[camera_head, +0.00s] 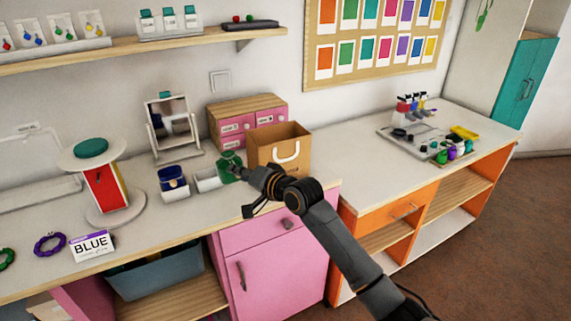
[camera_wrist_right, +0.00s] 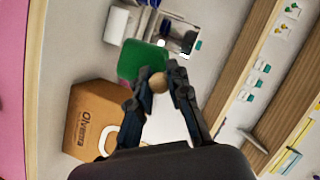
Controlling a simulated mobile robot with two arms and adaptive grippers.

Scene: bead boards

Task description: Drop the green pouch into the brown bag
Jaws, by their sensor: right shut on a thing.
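The green pouch (camera_head: 229,167) is held at the tip of my right gripper (camera_head: 243,173), just left of the bag in the head view. In the right wrist view the green pouch (camera_wrist_right: 143,60) sits between the fingertips of my right gripper (camera_wrist_right: 157,82). A small tan round piece shows at the fingertips. The brown bag (camera_head: 278,152) stands open and upright on the counter, with a white handle on its front. It also shows in the right wrist view (camera_wrist_right: 88,120), below and left of the fingers. My left gripper is not in view.
A pink drawer box (camera_head: 236,124) stands behind the bag. A white tray (camera_head: 207,181), a dark blue pouch (camera_head: 172,179) and a mirror (camera_head: 172,125) are to the left. The white counter (camera_head: 340,150) is clear right of the bag.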

